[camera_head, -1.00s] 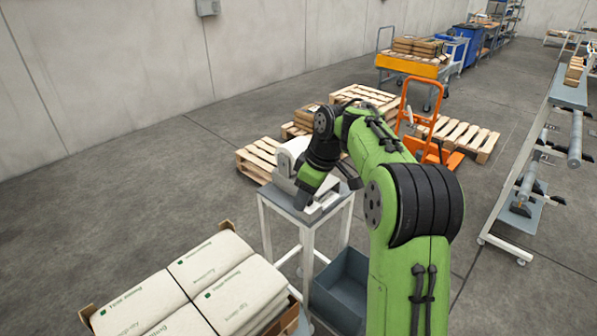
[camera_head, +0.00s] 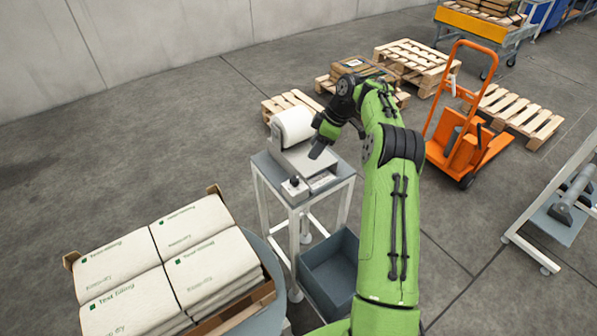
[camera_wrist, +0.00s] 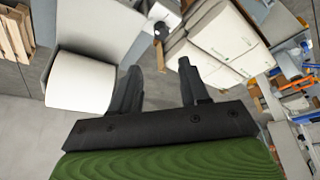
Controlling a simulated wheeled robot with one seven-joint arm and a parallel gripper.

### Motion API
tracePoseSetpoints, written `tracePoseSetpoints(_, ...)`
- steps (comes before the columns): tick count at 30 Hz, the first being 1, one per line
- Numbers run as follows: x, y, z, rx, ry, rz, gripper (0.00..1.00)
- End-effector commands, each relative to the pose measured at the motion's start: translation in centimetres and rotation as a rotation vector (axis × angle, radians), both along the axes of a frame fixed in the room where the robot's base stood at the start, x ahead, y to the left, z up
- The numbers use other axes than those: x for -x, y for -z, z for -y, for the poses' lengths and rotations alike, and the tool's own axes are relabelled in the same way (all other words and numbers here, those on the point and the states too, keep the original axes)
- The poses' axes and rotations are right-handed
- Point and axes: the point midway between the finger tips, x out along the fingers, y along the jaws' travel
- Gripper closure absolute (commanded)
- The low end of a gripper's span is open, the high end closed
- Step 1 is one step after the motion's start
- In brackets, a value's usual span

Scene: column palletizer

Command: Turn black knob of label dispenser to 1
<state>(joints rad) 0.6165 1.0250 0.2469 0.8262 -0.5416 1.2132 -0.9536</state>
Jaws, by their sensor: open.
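The label dispenser (camera_head: 312,160) is a grey unit with a large white roll (camera_head: 293,125), standing on a small grey-topped table. A small light box at its front corner carries the black knob (camera_head: 295,181); its setting is too small to read. In the wrist view the dispenser's roll (camera_wrist: 80,82) is at left, and a small dark knob (camera_wrist: 161,30) shows at top centre, beyond the fingers. My gripper (camera_wrist: 160,82) is open and empty, its two black fingers apart. In the head view my gripper (camera_head: 318,150) is above the dispenser's right side, clear of the knob and partly hidden by my wrist.
Sacks (camera_head: 165,262) in a stacked carton stand at front left, close to the table (camera_head: 274,178). A dark grey bin (camera_head: 330,270) sits beside the table's base. Pallets and an orange pallet truck (camera_head: 465,150) stand behind. Floor to the left is clear.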

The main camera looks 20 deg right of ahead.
Motion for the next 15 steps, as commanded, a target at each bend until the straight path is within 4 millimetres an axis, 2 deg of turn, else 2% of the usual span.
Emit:
tracePoseSetpoints(6,-1.0,5.1,-1.8,-0.002,-0.002,-0.008,0.55)
tracePoseSetpoints(15,-2.5,11.6,-4.1,-0.001,0.0,-0.006,0.55)
